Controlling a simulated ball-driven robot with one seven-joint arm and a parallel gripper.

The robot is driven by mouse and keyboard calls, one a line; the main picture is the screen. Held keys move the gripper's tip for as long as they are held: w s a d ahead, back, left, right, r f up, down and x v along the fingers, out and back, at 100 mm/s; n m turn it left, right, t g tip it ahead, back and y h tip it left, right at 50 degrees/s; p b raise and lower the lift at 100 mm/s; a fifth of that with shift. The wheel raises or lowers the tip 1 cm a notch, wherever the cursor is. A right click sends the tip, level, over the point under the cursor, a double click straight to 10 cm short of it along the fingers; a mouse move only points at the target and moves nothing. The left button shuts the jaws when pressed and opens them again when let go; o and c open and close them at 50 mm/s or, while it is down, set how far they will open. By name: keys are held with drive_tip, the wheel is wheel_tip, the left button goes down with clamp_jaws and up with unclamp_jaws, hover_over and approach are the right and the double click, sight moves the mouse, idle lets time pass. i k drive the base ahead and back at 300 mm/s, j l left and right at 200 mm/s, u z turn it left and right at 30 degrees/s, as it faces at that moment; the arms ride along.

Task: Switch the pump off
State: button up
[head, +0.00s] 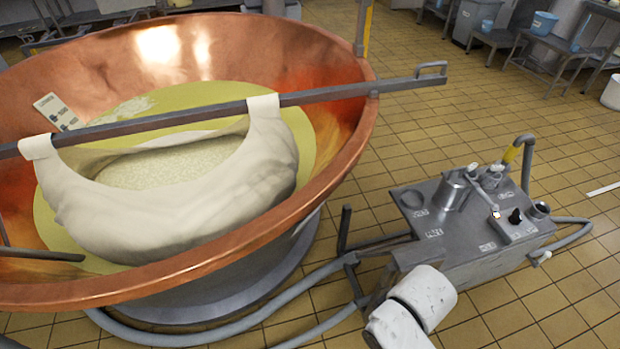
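The pump (465,235) is a grey metal box unit on the tiled floor, right of the copper vat. Its top carries a metal cylinder (450,192), several small labels and a raised control box (513,227) near the right end. On this control box are a small light-coloured switch or lamp with a reddish spot (496,213) and a black knob (515,216). They are too small to tell whether they are set on or off. White rounded links of my arm show at the bottom, in front of the pump's left end. I cannot make out my gripper.
The large copper vat (305,215) fills the left, with a cloth (190,215) hung from a bar (350,92) across it. Grey hoses (245,322) run along the floor from pump to vat. Open tiled floor (450,115) lies behind the pump; benches and buckets stand farther back.

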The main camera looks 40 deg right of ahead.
sight(517, 218)
drive_tip(key=z, duration=1.65)
